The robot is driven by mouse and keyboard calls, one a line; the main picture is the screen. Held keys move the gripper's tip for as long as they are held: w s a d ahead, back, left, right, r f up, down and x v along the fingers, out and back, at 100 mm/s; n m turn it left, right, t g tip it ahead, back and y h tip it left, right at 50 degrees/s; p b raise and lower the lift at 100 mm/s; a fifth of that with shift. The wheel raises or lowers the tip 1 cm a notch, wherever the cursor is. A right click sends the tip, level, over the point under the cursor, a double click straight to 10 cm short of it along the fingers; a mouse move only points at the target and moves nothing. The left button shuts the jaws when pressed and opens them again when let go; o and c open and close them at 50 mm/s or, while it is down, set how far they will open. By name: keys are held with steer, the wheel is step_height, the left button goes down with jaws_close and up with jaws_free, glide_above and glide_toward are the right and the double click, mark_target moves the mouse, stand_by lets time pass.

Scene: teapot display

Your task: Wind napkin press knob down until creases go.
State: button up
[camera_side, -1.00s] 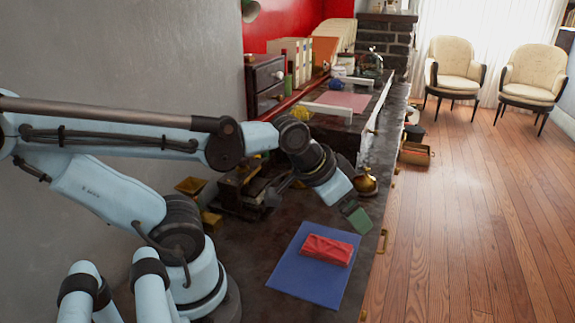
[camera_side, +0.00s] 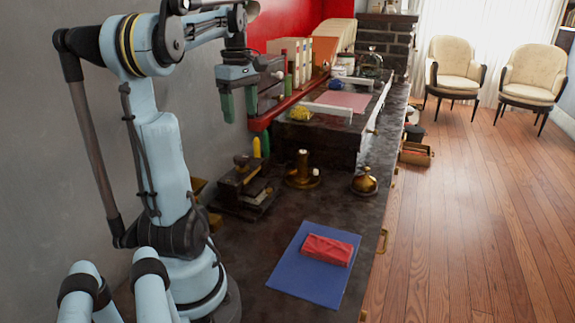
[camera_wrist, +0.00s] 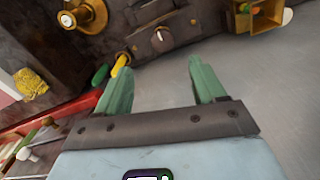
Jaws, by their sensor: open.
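A small dark press-like device (camera_side: 232,198) stands on the dark counter near the wall, with a knob (camera_side: 241,160) on top. In the wrist view the device (camera_wrist: 148,12) is at the top middle, its round knob (camera_wrist: 162,36) facing the camera. Whether a napkin lies in it is too small to tell. A red folded cloth (camera_side: 328,250) lies on a blue mat (camera_side: 295,278) at the front.
A brass stand (camera_side: 302,177) and a brass bell-like piece (camera_side: 364,182) stand right of the press. Yellow and green upright pieces (camera_side: 261,145) stand behind it. A brass box (camera_wrist: 262,14) is near the grey wall. The counter between press and mat is bare.

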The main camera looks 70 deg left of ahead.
mark_target(241, 156)
steer(key=f, duration=1.2)
steer(key=shift+s+a, duration=0.2)
steer(key=shift+s, duration=0.05)
steer(key=c, duration=1.1)
steer(key=shift+o, duration=0.2)
